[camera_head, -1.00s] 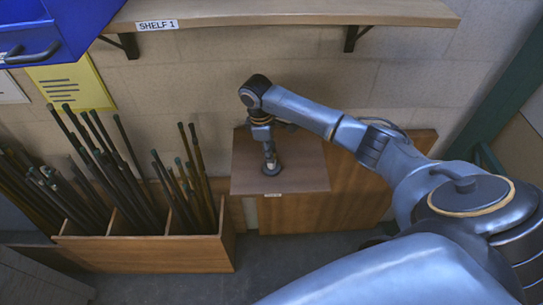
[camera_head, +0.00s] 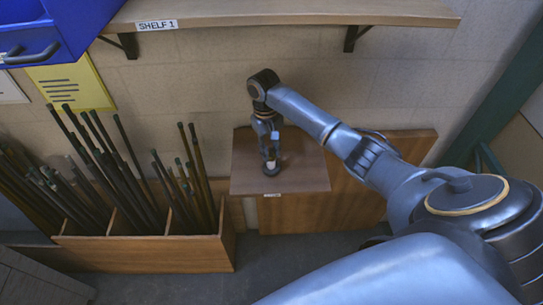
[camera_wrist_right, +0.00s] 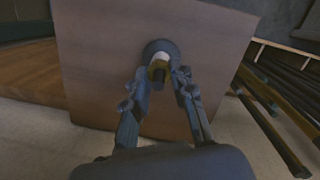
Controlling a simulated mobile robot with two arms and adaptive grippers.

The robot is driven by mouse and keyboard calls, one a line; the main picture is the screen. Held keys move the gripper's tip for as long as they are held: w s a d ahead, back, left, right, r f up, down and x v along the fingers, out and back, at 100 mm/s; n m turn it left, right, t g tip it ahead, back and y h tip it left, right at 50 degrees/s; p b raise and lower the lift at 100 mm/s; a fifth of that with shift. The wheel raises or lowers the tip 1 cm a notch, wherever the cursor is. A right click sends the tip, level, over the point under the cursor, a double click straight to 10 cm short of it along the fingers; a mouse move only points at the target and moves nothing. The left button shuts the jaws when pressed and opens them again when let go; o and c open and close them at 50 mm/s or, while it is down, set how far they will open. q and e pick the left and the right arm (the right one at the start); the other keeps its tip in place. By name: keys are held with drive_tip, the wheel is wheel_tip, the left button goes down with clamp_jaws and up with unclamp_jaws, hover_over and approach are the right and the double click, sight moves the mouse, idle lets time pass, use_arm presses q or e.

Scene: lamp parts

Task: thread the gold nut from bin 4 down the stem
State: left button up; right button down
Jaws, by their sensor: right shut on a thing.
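My right gripper (camera_head: 270,155) points down over the wooden board, just above a dark round base (camera_head: 271,170). In the right wrist view the fingertips (camera_wrist_right: 161,73) are shut on a gold nut (camera_wrist_right: 157,73). A pale piece, seemingly the stem (camera_wrist_right: 163,57), shows right at the nut, in front of the dark base (camera_wrist_right: 151,46). The nut appears to be at or around the stem, but I cannot tell how far down it sits. The fingers hide most of the stem in the head view. My left gripper is not in view.
The wooden board (camera_head: 300,180) is otherwise clear around the base. A divided wooden box (camera_head: 150,253) with several dark rods stands at left. A shelf (camera_head: 290,12) labelled SHELF 1 and a blue cabinet (camera_head: 60,25) are above.

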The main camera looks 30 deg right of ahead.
drive_tip(key=shift+s+a+f+m, duration=0.1)
drive_tip(key=shift+s+f+m, duration=0.15)
drive_tip(key=shift+m, duration=0.25)
drive_tip(key=m, duration=0.3)
drive_tip(key=shift+f+m+y, duration=0.1)
drive_tip(key=shift+m+y, duration=0.2)
drive_tip(key=shift+y, duration=0.1)
drive_tip(key=c, duration=1)
unclamp_jaws()
drive_tip(key=shift+w, duration=0.15)
drive_tip(key=shift+c, duration=0.2)
drive_tip(key=shift+w, duration=0.1)
drive_tip(key=shift+r, duration=0.2)
drive_tip(key=shift+r, duration=0.2)
wheel_tip(320, 180, up, 11)
drive_tip(key=w, duration=0.1)
drive_tip(key=shift+w+d+r, duration=0.15)
drive_tip(key=shift+w+d, duration=0.15)
drive_tip(key=shift+d, duration=0.15)
